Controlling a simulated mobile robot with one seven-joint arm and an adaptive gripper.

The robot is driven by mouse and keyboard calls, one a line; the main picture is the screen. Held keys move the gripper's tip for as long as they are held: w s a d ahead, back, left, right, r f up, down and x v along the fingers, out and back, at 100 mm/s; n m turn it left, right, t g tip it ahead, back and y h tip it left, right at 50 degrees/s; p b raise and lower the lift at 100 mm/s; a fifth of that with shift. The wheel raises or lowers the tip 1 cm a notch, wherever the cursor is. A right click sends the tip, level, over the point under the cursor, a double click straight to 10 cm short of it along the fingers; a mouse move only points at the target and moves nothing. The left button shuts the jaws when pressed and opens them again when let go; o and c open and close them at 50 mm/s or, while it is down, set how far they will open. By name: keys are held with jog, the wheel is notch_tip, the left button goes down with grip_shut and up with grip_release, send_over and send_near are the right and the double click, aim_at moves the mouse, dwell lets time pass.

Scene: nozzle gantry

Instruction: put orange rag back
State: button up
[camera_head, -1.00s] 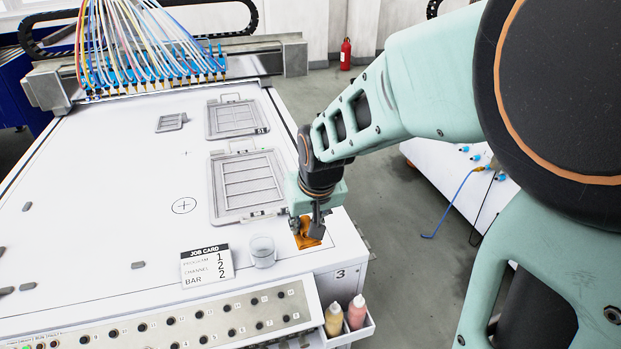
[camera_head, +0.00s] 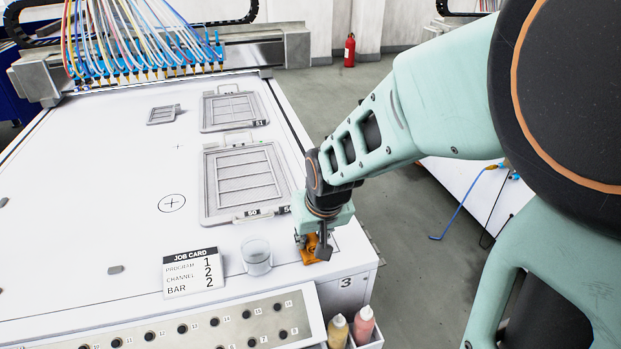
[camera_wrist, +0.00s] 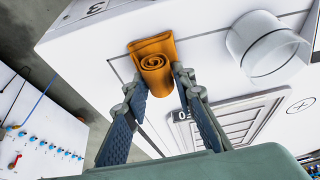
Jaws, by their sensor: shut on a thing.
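The orange rag (camera_head: 308,254) is rolled up at the front right corner of the white machine table (camera_head: 130,222). My gripper (camera_head: 314,250) is over it, pointing down, with its fingers closed around the rag. In the wrist view the rag (camera_wrist: 155,62) shows as a spiral roll between the two fingertips (camera_wrist: 157,80). A thin outline on the table shows beside the rag in the head view. The fingers hide part of the rag, and I cannot tell whether it touches the table.
A clear cup (camera_head: 257,256) stands just left of the rag, with a job card (camera_head: 193,271) beyond it. A framed grey tray (camera_head: 208,190) lies behind. Two bottles (camera_head: 364,328) stand in a holder at the front edge. The table's middle left is mostly clear.

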jog(key=shift+f, duration=0.1)
jog(key=o, duration=1.1)
